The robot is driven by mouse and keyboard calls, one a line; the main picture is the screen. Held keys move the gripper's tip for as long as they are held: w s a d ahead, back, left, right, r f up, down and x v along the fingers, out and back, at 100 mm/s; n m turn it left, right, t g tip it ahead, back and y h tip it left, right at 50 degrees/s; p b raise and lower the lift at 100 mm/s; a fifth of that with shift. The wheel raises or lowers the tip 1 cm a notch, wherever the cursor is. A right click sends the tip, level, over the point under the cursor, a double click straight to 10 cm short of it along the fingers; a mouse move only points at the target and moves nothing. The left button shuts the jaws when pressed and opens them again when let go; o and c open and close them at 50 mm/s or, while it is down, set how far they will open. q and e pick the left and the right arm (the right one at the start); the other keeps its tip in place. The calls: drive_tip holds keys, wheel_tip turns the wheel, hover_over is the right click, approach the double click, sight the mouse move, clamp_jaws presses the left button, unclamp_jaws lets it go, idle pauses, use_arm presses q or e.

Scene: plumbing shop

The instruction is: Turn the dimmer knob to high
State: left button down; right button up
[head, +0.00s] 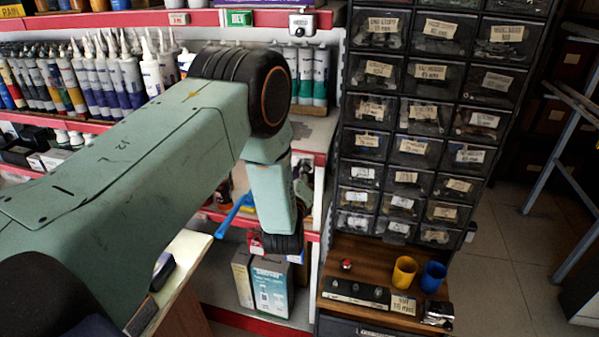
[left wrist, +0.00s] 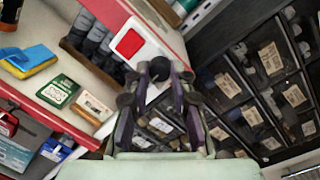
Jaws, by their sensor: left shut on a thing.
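The dimmer shows in the left wrist view as a white plate (left wrist: 151,44) with a red square, fixed by the red shelf edge. Its dark round knob (left wrist: 160,67) is near the plate's lower right. My left gripper (left wrist: 161,76) is at the knob, with its fingers on either side of it, shut on it. The fingers cover part of the knob, and I cannot read its setting. In the head view, my left arm hides the fingertips and this knob. My right gripper is not in view.
A black drawer cabinet (head: 413,120) stands right of the shelves. Yellow (head: 404,271) and blue (head: 433,277) cups stand on the wooden ledge below. A sponge (left wrist: 30,62) and green box (left wrist: 59,91) lie on the shelf left of the gripper. Open floor (head: 505,240) shows at right.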

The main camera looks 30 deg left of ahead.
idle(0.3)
use_arm(q)
drive_tip(key=c, duration=1.1)
unclamp_jaws()
drive_tip(key=shift+c, duration=0.2)
drive_tip(key=v, duration=1.2)
